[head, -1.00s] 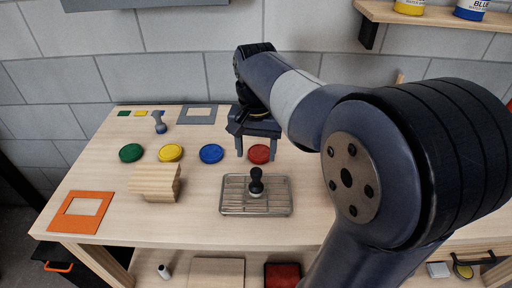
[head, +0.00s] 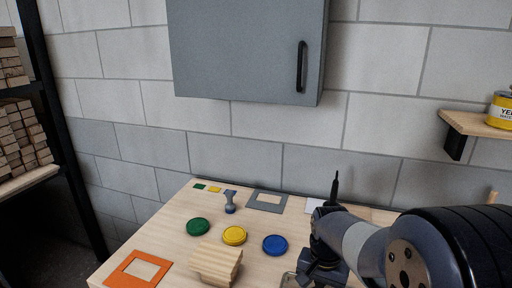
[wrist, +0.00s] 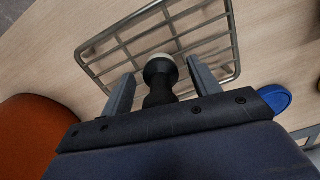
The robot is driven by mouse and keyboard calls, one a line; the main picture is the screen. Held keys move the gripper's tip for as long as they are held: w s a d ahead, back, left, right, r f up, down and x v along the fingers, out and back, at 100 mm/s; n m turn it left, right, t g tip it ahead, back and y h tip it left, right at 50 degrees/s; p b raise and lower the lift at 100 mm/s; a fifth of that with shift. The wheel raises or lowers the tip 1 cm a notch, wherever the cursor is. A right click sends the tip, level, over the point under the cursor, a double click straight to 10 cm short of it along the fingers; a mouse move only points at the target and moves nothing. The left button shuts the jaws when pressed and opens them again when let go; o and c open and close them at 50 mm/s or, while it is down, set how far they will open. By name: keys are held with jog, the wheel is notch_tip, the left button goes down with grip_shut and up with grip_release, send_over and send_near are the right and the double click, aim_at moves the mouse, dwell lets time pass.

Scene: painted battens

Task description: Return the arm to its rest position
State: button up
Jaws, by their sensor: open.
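My gripper (wrist: 160,85) is open in the wrist view, with its two fingers apart. A black-handled tool with a pale collar (wrist: 159,68) stands between the fingers in that picture, with a gap on each side. I cannot tell its distance from the fingertips. The tool is on a wire rack (wrist: 113,48) on the bench. In the head view my arm comes in at the lower right and bends down over the bench; its fingertips are not clearly seen there. Only a bit of the rack shows beside it.
Green (head: 198,227), yellow (head: 234,235) and blue (head: 275,245) discs lie in a row on the bench. A grey cabinet (head: 245,45) hangs above.

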jog(key=shift+r, duration=1.8)
jog(key=shift+f, duration=0.1)
